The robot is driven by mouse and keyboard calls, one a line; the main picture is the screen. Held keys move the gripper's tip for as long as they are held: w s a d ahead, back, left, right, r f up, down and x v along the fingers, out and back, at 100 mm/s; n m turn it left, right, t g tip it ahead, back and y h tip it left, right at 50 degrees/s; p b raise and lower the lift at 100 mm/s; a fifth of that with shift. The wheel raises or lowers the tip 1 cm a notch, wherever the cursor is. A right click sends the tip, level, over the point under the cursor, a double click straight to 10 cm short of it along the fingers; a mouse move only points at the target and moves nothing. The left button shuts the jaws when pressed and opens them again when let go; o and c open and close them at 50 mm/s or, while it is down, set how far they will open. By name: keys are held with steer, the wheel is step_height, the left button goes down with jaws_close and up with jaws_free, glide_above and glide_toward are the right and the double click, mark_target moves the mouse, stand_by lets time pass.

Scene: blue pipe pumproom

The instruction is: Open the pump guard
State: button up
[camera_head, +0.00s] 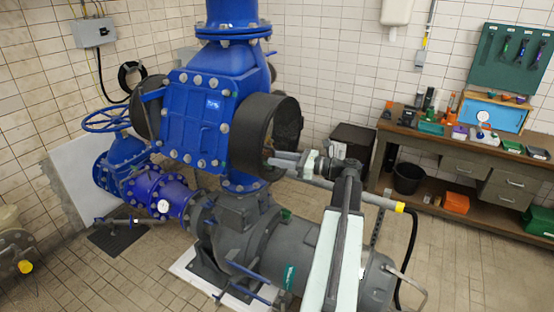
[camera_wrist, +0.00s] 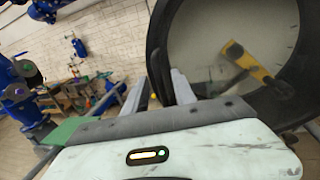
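The pump guard seems to be the thick black round ring (camera_head: 262,128) on the side of the blue pump housing (camera_head: 195,118). It stands upright with its opening toward the right. In the wrist view the ring (camera_wrist: 157,52) fills the right side, with a pale disc and a yellow handle (camera_wrist: 250,62) inside it. My gripper (camera_head: 274,160) is at the ring's lower right part. In the wrist view my gripper (camera_wrist: 160,85) has its two fingers apart, with the dark rim edge showing between or just beyond them. I cannot tell whether they touch it.
A grey motor (camera_head: 270,240) and blue pipework lie below and around the housing. A blue handwheel (camera_head: 106,118) is at the left. A workbench (camera_head: 460,145) with tools and boxes stands at the right.

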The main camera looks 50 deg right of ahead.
jaws_close()
stand_by(1.5)
